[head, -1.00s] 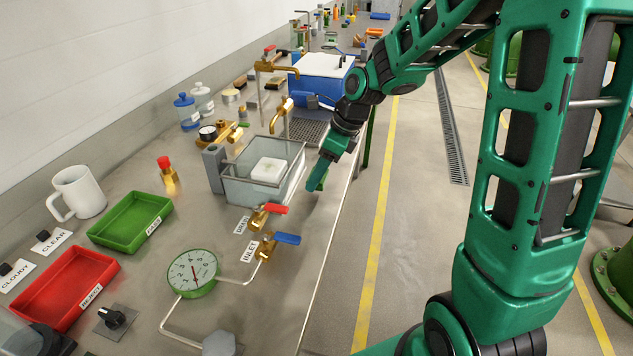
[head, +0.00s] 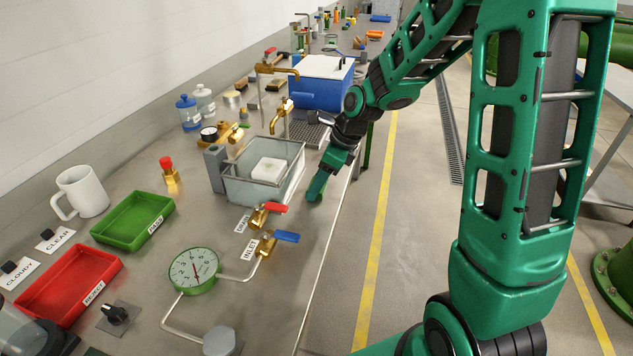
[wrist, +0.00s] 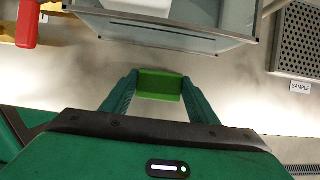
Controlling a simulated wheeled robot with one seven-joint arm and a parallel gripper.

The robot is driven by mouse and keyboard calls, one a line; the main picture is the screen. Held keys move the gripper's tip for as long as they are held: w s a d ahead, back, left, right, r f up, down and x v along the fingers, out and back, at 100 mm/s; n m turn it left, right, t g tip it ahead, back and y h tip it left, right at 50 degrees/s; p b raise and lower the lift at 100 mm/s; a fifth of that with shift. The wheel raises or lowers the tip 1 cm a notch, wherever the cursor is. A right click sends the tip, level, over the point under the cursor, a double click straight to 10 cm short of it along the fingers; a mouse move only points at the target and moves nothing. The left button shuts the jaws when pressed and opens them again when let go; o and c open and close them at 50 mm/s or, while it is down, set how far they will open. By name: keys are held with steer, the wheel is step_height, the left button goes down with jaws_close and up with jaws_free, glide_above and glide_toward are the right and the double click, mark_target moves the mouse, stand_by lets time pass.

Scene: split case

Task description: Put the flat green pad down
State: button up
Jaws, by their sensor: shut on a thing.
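My gripper (wrist: 158,100) is shut on the flat green pad (wrist: 160,84), which sits between the two fingertips in the wrist view. In the head view my gripper (head: 318,186) points down by the counter's front edge, just right of the clear tank. The pad is mostly hidden behind the fingers there. Whether the pad touches the counter top (head: 280,295) I cannot tell.
The clear tank (head: 240,190) with a white block (head: 269,170) in it stands close beside my gripper. The red-handled valve (head: 265,212) and blue-handled valve (head: 275,242) stand nearer. A drain grate (wrist: 300,45) lies to the right in the wrist view. Counter around the fingers looks bare.

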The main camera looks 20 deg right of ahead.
steer(key=o, duration=1.1)
steer(key=shift+s+f, duration=0.35)
steer(key=shift+f, duration=0.25)
steer(key=shift+a+r, duration=0.1)
steer(key=shift+r, duration=0.05)
steer(key=shift+w+r, duration=0.2)
steer(key=v, duration=1.2)
steer(key=shift+w+r, duration=0.35)
steer(key=s+d+n+g+h, duration=0.1)
steer(key=s+d+n, duration=0.3)
steer(key=s, duration=0.5)
steer(key=s+d+f+n+g+h, duration=0.1)
steer(key=s+d+n, duration=0.4)
steer(key=s+n, duration=0.3)
steer(key=s+d+f+n+g+h, duration=0.1)
steer(key=s+d+n, duration=0.3)
steer(key=s, duration=0.7)
steer(key=n, duration=0.2)
steer(key=shift+s+d+f+n, duration=0.15)
steer(key=shift+s+f+n, duration=0.15)
steer(key=shift+n, duration=0.1)
